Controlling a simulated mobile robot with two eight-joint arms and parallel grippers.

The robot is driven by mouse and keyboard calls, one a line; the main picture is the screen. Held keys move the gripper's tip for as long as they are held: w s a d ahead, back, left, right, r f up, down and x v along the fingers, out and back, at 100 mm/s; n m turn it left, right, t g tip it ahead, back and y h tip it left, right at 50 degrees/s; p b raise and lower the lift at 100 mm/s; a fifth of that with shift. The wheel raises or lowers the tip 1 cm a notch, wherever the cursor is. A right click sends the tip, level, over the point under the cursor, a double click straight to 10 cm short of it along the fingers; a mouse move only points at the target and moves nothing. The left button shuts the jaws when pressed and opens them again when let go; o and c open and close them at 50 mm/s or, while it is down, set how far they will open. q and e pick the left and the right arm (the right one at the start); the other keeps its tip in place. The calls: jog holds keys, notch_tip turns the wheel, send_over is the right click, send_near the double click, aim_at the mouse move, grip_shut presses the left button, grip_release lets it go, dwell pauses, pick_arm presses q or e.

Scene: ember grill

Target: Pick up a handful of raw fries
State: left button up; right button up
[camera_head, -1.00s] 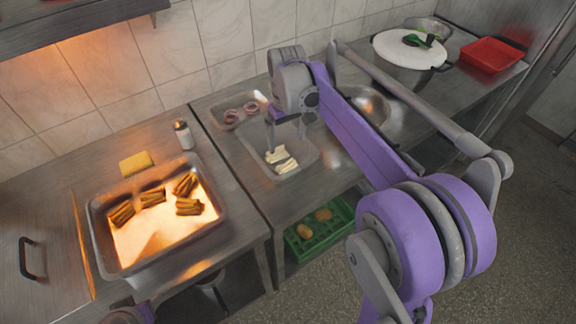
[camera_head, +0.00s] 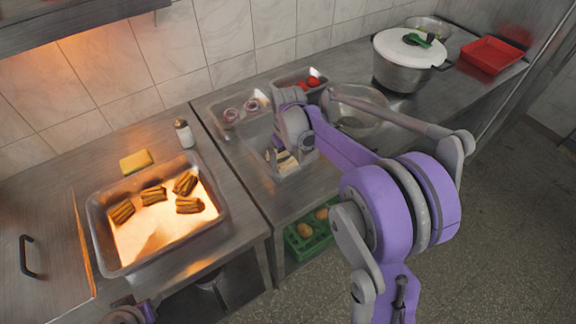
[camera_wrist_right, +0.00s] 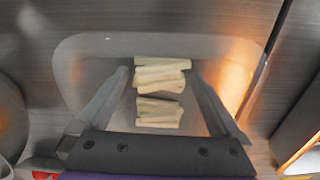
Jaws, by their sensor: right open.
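Pale raw fries lie in two bundles in a clear-grey container (camera_head: 300,170) on the right counter. The wrist view shows the upper bundle (camera_wrist_right: 160,75) and the lower bundle (camera_wrist_right: 158,114) inside the container (camera_wrist_right: 85,45). My right gripper (camera_wrist_right: 160,73) is open over the container, one finger on each side of the bundles. I cannot tell whether the fingers touch any fries. In the head view my right gripper (camera_head: 283,155) points down into the container and partly hides the fries.
A metal tray (camera_head: 97,222) with several browned fry bundles sits on the left counter, near a yellow sponge (camera_head: 136,161) and a shaker (camera_head: 184,133). Onion rings (camera_head: 232,115), tomatoes (camera_head: 313,81), a bowl (camera_head: 365,98) and a lidded pot (camera_head: 402,73) stand behind my right arm.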

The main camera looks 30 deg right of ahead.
jog(key=c, duration=1.1)
notch_tip(320, 180, up, 10)
notch_tip(320, 180, up, 5)
jog(key=p, duration=0.3)
send_over(288, 163)
jog(key=w, duration=0.2)
pick_arm(q)
jog(key=r, duration=0.1)
jog(key=w+r, duration=0.1)
jog(key=r, duration=0.1)
jog(key=w+r, duration=0.1)
jog(key=shift+w+r, duration=0.15)
pick_arm(e)
jog(key=shift+s+f, duration=0.1)
jog(key=shift+f, duration=0.15)
pick_arm(q)
jog(key=shift+t, duration=0.3)
pick_arm(e)
jog(key=shift+s, duration=0.2)
